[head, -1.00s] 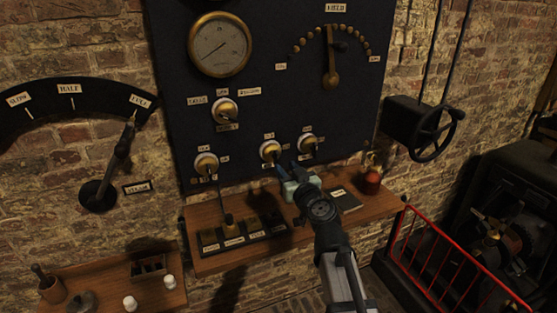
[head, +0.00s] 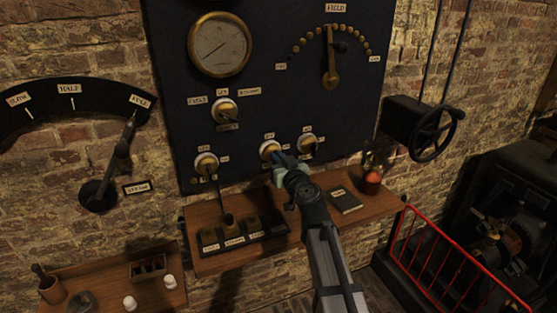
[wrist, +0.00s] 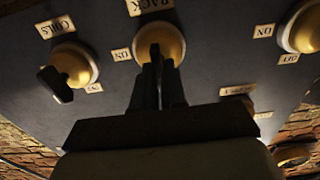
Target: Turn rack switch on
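The rack switch (head: 270,150) is a round brass and cream knob, the middle one of the lower row on the dark panel. The wrist view shows it (wrist: 160,40) with a RACK label (wrist: 150,5) and an ON label (wrist: 121,54) to its left. Its dark handle points down towards my fingers. My gripper (head: 280,157) is at this switch. In the wrist view its two dark fingers (wrist: 158,75) are close together around the handle and appear closed on it. The fingers partly hide the handle and the knob's lower edge.
Similar switches stand left (head: 206,163) and right (head: 307,144) of it, close to my gripper. A handwheel (head: 433,133) is at right.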

